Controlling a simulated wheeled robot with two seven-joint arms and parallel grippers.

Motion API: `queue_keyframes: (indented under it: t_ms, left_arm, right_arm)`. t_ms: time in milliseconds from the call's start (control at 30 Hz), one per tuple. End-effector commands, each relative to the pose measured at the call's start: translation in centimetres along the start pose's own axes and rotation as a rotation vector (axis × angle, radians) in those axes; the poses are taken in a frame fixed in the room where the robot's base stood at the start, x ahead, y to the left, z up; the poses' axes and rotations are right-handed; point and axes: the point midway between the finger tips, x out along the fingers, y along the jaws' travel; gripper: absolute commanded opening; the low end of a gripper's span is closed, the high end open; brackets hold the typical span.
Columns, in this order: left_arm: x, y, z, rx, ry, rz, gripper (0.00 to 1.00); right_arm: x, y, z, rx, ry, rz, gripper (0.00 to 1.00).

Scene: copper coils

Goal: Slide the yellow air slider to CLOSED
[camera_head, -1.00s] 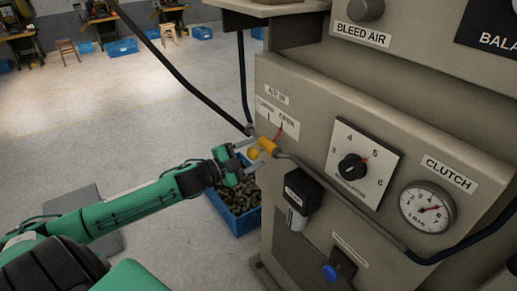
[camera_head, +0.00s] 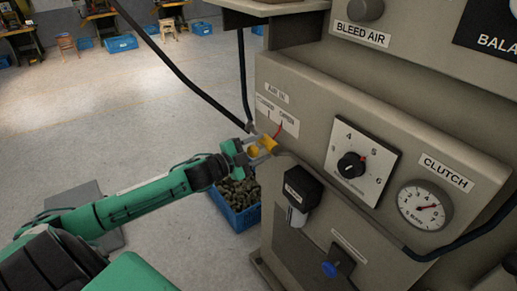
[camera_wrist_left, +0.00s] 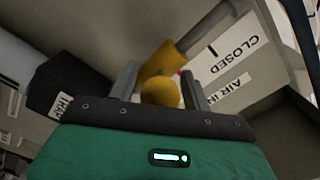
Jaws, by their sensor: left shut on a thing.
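The yellow air slider (camera_head: 267,142) sits on the pipe fitting at the left edge of the machine's front panel, below the AIR IN label (camera_head: 276,95). It also shows in the left wrist view as a yellow sleeve with a round knob (camera_wrist_left: 160,92). My left gripper (camera_head: 258,147) is shut on the slider, with one finger on each side of the knob. In the left wrist view the CLOSED label (camera_wrist_left: 236,56) lies beside the sleeve. A red pointer (camera_head: 279,132) shows next to the slider. My right gripper is not in view.
The panel carries a rotary dial (camera_head: 351,166), a CLUTCH gauge (camera_head: 425,209) and a black filter unit (camera_head: 300,189). Dark hoses run to the fitting and across the panel. A blue crate of scrap (camera_head: 238,213) stands on the floor below my gripper.

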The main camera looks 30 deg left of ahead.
Motion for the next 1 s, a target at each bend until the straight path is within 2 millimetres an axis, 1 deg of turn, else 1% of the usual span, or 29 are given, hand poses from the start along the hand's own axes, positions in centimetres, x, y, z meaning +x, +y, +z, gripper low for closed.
queue_keyframes:
  t_ms: [100,167,400,500,833,867,900,1000]
  left_arm:
    - [0.0,0.0,0.0,-0.009,0.001,0.000,0.07]
    - [0.0,-0.2,0.4,-0.008,0.000,0.000,0.07]
    - [0.1,-2.8,4.3,-0.007,-0.002,-0.002,0.07]
    - [0.0,-3.5,5.3,-0.010,-0.001,-0.002,0.07]
    - [0.0,-3.9,5.5,-0.010,0.000,-0.004,0.04]
    - [0.0,-3.9,5.5,-0.010,0.000,-0.005,0.51]
    - [0.1,-3.9,5.5,-0.009,0.000,-0.005,0.56]
    - [0.0,-3.9,5.5,-0.008,0.000,-0.003,0.56]
  right_arm:
    - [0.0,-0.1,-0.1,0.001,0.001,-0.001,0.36]
    - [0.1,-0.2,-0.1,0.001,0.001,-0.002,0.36]
    - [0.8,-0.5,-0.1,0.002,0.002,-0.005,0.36]
    - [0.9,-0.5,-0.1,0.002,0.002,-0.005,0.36]
    - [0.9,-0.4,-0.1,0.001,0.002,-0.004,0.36]
    - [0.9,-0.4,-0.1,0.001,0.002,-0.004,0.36]
    - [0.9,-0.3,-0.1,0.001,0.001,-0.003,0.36]
    - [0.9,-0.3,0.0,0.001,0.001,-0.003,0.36]
